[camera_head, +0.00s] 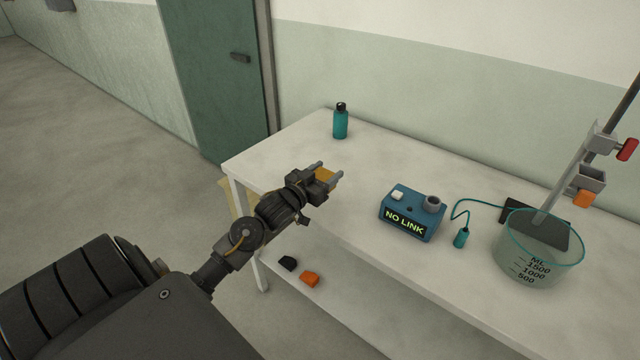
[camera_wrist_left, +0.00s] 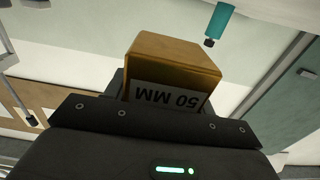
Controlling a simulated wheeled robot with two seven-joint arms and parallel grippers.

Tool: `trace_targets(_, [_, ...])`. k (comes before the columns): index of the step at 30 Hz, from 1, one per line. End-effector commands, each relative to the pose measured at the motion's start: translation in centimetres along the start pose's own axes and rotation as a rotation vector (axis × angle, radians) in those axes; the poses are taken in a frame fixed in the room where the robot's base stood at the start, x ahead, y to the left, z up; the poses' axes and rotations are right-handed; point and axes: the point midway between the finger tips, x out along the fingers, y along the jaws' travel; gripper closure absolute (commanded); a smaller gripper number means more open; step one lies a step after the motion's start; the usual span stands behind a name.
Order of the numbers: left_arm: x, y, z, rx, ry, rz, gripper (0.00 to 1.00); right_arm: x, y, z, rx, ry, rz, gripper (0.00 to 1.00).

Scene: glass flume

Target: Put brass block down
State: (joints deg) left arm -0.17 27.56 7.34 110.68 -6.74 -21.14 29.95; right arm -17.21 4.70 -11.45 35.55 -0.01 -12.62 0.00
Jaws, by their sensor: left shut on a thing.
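The brass block (camera_wrist_left: 172,62) is a golden cube with a grey face marked 50 MM, which reads upside down in the left wrist view. In the head view only a small part of the brass block (camera_head: 325,174) shows between the fingers. My left gripper (camera_head: 328,174) is shut on it, over the left part of the white table (camera_head: 365,165). I cannot tell whether the block touches the tabletop. My right gripper is not in view.
A teal bottle (camera_head: 340,122) stands at the table's back. A blue box (camera_head: 411,214) reading NO LINK, a teal plug (camera_head: 461,237) on a cable and a glass beaker (camera_head: 530,265) stand to the right. Black (camera_head: 287,263) and orange (camera_head: 310,279) pieces lie on the lower shelf.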

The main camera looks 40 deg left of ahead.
Motion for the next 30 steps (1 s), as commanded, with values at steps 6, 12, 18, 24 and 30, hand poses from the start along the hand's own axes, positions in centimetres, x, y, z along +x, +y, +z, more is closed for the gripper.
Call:
trace_targets(6, [1.0, -2.0, 2.1, 0.000, 0.008, -0.002, 1.00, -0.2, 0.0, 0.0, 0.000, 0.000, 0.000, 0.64])
trace_targets(12, [1.2, -2.4, 2.7, 0.001, 0.010, -0.001, 1.00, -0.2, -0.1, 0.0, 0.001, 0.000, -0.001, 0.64])
trace_targets(18, [1.4, -2.9, 3.9, -0.001, 0.006, -0.002, 1.00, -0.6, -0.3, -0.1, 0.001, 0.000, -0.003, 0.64])
trace_targets(24, [1.4, -2.9, 6.1, 0.001, 0.008, -0.001, 1.00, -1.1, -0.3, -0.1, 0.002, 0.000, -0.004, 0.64])
trace_targets(30, [1.3, -2.8, 6.3, 0.002, 0.010, -0.001, 1.00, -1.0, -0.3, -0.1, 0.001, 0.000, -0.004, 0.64])
